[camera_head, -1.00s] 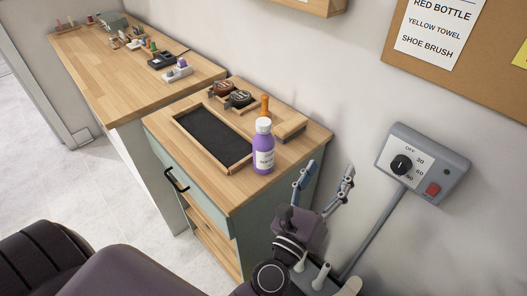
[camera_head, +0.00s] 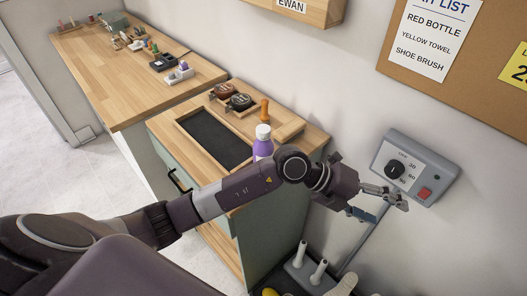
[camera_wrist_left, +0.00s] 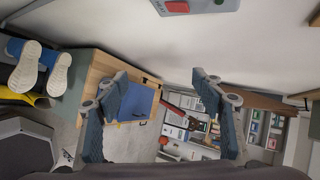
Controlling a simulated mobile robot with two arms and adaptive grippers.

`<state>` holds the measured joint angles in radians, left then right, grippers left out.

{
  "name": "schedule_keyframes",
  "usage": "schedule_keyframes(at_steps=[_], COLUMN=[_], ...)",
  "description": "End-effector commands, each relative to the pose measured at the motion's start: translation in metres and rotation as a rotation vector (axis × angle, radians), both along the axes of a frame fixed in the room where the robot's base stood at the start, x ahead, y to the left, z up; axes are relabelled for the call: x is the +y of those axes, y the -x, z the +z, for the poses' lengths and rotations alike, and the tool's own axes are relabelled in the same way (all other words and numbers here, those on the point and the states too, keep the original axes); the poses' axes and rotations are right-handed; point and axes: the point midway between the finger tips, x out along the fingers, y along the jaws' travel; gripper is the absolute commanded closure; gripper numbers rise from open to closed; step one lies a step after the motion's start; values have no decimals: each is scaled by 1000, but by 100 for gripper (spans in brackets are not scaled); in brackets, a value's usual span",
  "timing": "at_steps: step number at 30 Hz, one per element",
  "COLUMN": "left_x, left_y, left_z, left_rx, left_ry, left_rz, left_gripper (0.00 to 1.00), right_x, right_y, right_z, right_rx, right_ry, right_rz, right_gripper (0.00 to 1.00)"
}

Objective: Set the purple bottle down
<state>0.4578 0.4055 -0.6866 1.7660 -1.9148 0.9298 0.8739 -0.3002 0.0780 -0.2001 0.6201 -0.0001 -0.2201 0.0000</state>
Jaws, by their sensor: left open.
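The purple bottle (camera_head: 263,146) with a white cap stands upright on the small wooden-topped cabinet (camera_head: 297,147), beside the dark inset tray. My left forearm now hides its lower part. My left gripper (camera_head: 384,205) is open and empty, to the right of the cabinet and just below the wall control box. In the left wrist view its two fingers (camera_wrist_left: 160,118) are spread wide with nothing between them. My right gripper is not seen.
The grey control box (camera_head: 412,168) with a dial and red button is close to my left gripper. White posts (camera_head: 318,272) stand low on the right.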

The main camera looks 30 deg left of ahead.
Motion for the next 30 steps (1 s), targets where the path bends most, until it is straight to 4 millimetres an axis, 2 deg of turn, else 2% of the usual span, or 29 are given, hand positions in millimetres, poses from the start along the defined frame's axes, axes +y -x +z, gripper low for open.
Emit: schedule_keyframes(at_steps=[6,11,18,21,25,30], left_x=[73,142,256,294,325,339], left_y=[-18,-31,-41,-40,-37,-34], left_z=[-11,-5,31,49,66,68], left_rx=[340,569,840,915,971,999], left_ry=[-232,-393,-570,-607,-629,-637], left_rz=[164,392,863,1047,1212,1291], left_gripper=[38,38,38,38,38,38], right_x=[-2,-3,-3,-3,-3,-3], right_y=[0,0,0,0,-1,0], right_z=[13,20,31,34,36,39], right_rx=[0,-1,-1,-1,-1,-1], right_ry=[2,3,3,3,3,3], right_rz=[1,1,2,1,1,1], right_gripper=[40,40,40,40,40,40])
